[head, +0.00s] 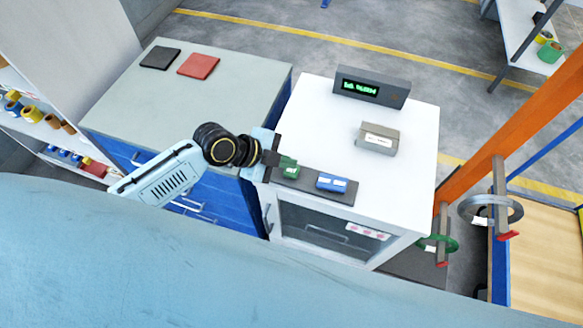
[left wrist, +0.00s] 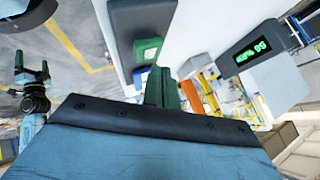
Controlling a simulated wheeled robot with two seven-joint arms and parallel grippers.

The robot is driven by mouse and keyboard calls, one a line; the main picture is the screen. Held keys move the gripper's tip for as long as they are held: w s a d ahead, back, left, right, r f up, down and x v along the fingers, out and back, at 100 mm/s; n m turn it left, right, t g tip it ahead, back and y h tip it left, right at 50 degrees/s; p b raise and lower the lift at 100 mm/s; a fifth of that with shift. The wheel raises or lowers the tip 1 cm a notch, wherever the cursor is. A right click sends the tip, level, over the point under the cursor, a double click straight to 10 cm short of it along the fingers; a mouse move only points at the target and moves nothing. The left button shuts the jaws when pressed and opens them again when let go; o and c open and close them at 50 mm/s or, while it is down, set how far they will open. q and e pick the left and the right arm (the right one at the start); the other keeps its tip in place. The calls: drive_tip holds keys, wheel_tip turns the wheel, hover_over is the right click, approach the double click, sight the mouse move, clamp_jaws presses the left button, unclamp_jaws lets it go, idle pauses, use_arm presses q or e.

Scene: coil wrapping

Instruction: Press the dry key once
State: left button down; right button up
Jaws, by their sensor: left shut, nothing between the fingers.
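A dark key panel (head: 315,186) lies along the front of the white cabinet top. It bears a green key (head: 291,172) on the left and a blue key (head: 332,183) on the right; their labels are too small to read. My left gripper (head: 284,161) is shut and empty, its tips at or just above the green key; I cannot tell whether they touch. In the left wrist view the shut fingers (left wrist: 161,88) show beside the green key (left wrist: 148,50), with the blue key (left wrist: 140,78) partly hidden. My right gripper (left wrist: 31,75) looks open, away from the panel.
A display box (head: 372,87) with green digits stands at the back of the white cabinet (head: 310,110), and a grey box (head: 377,138) sits before it. A grey-topped blue cabinet (head: 130,90) bears a black and a red pad. Hanging coils (head: 490,209) are at the right.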

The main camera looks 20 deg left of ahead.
sight(287, 172)
use_arm(q)
drive_tip(key=shift+f, duration=0.1)
idle(0.6)
drive_tip(key=shift+f+b, duration=0.35)
drive_tip(key=shift+b, duration=0.05)
drive_tip(key=shift+f+b, duration=0.5)
drive_tip(key=shift+f, duration=0.1)
idle(0.6)
drive_tip(key=shift+r+p, duration=0.9)
drive_tip(key=shift+r, duration=0.1)
wheel_tip(287, 172, up, 5)
drive_tip(key=p, duration=0.4)
drive_tip(key=shift+r, duration=0.1)
drive_tip(key=shift+s, duration=0.1)
idle(0.7)
